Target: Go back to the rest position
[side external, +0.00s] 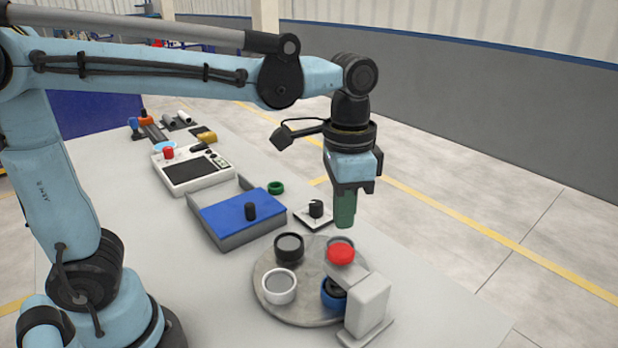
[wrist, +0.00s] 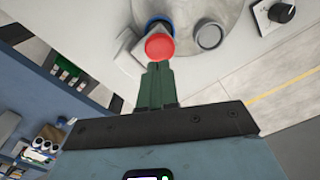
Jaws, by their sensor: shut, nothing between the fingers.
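My gripper (side external: 344,222) hangs pointing down above the far right side of a round grey turntable (side external: 272,305). Its green fingers are together with nothing between them; the wrist view also shows the closed gripper (wrist: 155,72). A red button (side external: 341,253) sits on top of a grey-white stand (side external: 368,305) at the turntable's right edge, just below and near my fingertips. The red button also shows in the wrist view (wrist: 160,47), just beyond the fingertips. I cannot tell whether they touch it.
On the turntable are a black ring (side external: 289,247), a white ring (side external: 279,287) and a blue ring (side external: 333,293) partly hidden by the stand.

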